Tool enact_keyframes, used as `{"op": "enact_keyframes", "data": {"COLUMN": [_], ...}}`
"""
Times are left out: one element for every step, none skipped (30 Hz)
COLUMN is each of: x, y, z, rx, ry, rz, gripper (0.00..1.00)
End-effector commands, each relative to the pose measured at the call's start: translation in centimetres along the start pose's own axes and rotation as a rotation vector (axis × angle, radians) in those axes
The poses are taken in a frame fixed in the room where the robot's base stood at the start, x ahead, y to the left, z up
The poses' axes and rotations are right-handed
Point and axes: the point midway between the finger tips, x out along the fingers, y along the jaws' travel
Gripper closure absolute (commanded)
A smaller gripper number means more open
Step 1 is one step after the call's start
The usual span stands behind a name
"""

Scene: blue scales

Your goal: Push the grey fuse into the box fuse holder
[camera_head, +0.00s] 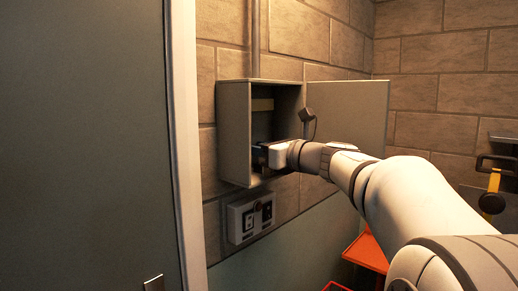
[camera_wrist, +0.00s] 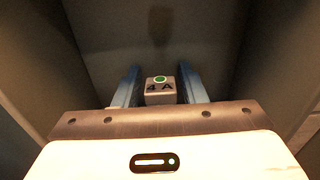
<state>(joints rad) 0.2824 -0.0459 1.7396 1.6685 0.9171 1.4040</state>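The grey fuse (camera_wrist: 153,98) is a small block marked "4 A" with a green ring. In the wrist view it sits between my gripper's two blue fingers. My gripper (camera_wrist: 159,72) looks open, its fingers apart with a narrow gap on each side of the fuse. In the head view my gripper (camera_head: 261,155) reaches into the lower part of the grey wall box (camera_head: 234,135). The fuse is not clear there, and the holder's contact with the fuse is hidden.
The box door (camera_head: 348,115) stands open to the right, with a small dark hanging piece (camera_head: 307,115) near its hinge. A socket panel (camera_head: 249,218) is below the box. A large grey panel (camera_head: 80,140) fills the left. Box walls flank my gripper closely.

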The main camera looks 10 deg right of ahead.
Motion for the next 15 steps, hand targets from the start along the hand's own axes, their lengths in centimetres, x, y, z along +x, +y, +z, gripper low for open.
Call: {"op": "enact_keyframes", "data": {"x": [0.0, 0.0, 0.0, 0.0, 0.0, 0.0, 0.0, 0.0, 0.0, -0.1, -0.2, -0.5, -0.8, -1.1, -1.7], "y": [0.0, 0.0, 0.0, 0.0, 0.0, 0.0, 0.0, -0.1, -0.1, -0.1, -0.1, -0.1, -0.1, -0.1, -0.1], "z": [0.0, 0.0, 0.0, 0.0, 0.0, 0.0, 0.0, 0.0, 0.0, 0.0, 0.0, 0.0, 0.0, 0.0, 0.0], "rx": [0.0, 0.0, 0.0, 0.0, 0.0, 0.0, 0.0, 0.0, 0.0, 0.0, 0.0, 0.0, 0.0, 0.0, 0.0], "ry": [0.0, 0.0, 0.0, 0.0, 0.0, 0.0, 0.0, 0.0, 0.0, 0.0, 0.0, 0.0, 0.0, 0.0, 0.0], "rz": [0.0, 0.0, 0.0, 0.0, 0.0, -0.001, -0.001, -0.001, -0.001, -0.002, -0.002, -0.003, -0.003, -0.004, -0.005], "gripper": [0.58, 0.56, 0.52, 0.52, 0.52, 0.52, 0.52, 0.52, 0.52, 0.52, 0.52, 0.52, 0.52, 0.52, 0.52]}}
